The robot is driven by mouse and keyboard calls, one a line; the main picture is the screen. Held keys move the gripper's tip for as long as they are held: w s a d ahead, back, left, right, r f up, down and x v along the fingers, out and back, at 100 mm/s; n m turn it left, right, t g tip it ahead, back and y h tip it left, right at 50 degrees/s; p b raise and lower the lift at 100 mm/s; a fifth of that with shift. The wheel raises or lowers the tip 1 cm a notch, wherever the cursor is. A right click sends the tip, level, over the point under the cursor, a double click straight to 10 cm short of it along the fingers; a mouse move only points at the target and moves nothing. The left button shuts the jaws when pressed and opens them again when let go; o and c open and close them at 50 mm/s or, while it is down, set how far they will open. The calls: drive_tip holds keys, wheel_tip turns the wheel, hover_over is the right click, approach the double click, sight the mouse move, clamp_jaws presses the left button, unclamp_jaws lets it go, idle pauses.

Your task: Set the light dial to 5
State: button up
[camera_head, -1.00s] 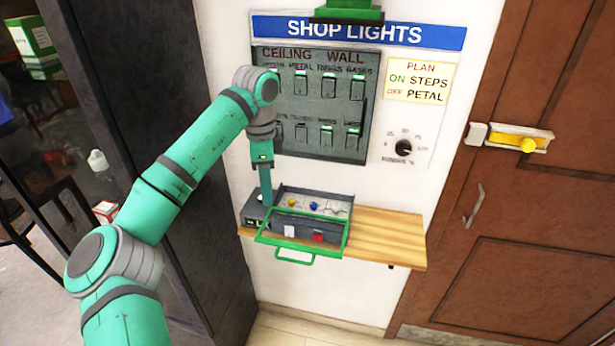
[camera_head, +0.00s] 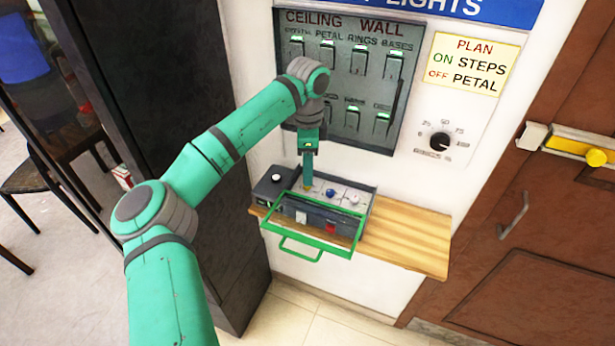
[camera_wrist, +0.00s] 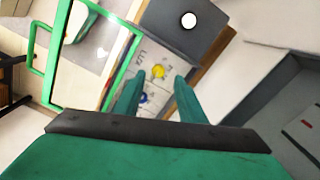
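A black dial (camera_head: 440,141) with numbers around it is on a white wall plate. Its pointer setting is too small to read. A grey control box (camera_head: 352,184) with a green frame sits on the wooden shelf. My gripper (camera_head: 307,182) points down at the box's panel. In the wrist view my gripper (camera_wrist: 158,82) is open, its fingers on either side of a yellow knob (camera_wrist: 158,72). I cannot tell if they touch it. A white knob (camera_wrist: 189,20) is on the dark side block.
A switch panel (camera_head: 350,75) with lit switches hangs above the shelf (camera_head: 415,240). A plan sign (camera_head: 468,66) is beside it. A brown door (camera_head: 530,250) with a yellow latch (camera_head: 590,152) stands at right. A dark cabinet (camera_head: 200,230) edge is at left. The shelf's right end is clear.

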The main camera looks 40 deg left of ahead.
drive_tip(key=shift+d+f, duration=0.25)
drive_tip(key=shift+f, duration=0.9)
drive_tip(key=shift+s+a+f, duration=0.35)
drive_tip(key=shift+a+f, duration=0.05)
drive_tip(key=shift+f, duration=0.15)
drive_tip(key=shift+d, duration=0.1)
drive_tip(key=shift+w, duration=0.1)
clamp_jaws()
drive_tip(key=shift+d, duration=0.1)
